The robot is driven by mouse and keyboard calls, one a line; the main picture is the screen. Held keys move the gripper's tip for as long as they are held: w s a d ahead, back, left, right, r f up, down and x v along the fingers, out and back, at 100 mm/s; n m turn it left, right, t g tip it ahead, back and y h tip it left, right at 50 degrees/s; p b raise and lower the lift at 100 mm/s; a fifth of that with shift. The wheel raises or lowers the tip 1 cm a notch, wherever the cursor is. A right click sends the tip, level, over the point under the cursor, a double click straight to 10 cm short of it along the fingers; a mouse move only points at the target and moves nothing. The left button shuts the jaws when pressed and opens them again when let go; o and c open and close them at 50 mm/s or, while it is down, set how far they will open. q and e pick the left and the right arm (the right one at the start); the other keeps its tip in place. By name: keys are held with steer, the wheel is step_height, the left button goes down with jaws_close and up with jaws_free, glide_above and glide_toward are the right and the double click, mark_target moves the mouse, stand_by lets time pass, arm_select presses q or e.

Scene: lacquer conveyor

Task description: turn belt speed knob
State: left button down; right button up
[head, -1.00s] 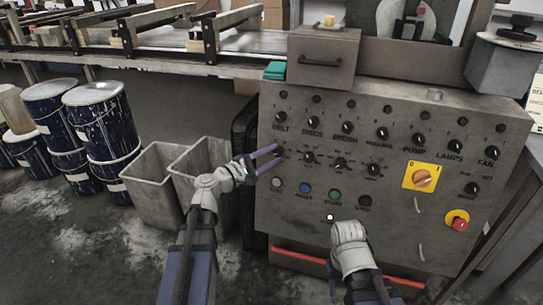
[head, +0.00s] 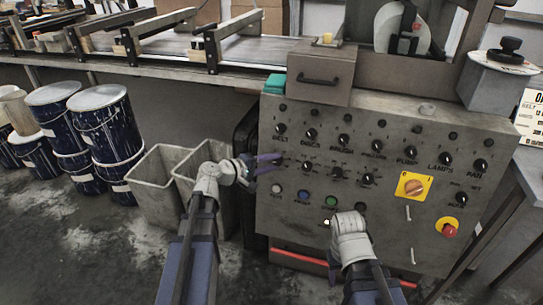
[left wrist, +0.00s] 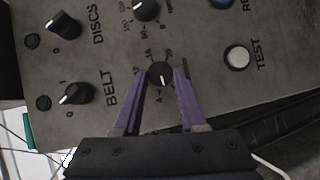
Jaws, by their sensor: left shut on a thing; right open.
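The belt speed knob is a small black round knob with a white pointer line, in the lower row beneath the BELT switch. In the left wrist view the knob (left wrist: 160,75) sits between my two purple fingers, with scale numbers around it. My left gripper (head: 272,163) is shut on this knob at the left of the grey control panel (head: 300,222). The fingers partly cover the knob in the head view. The BELT switch (left wrist: 75,93) is close to the left finger in the wrist view.
The DISCS switch (left wrist: 64,25) and white TEST button (left wrist: 237,58) are near the knob. Grey bins (head: 158,180) and blue drums (head: 104,125) stand left.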

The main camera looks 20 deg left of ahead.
arm_select(q)
steer(key=shift+d+r+m+g+y+p, duration=0.15)
steer(key=shift+m+g+y+p, duration=0.6)
steer(key=shift+m+p, duration=0.75)
steer(key=shift+c, duration=2.4)
jaws_free()
steer(key=p+v, duration=0.3)
steer(key=v, duration=0.5)
steer(key=shift+p, duration=0.35)
steer(key=shift+d, duration=0.15)
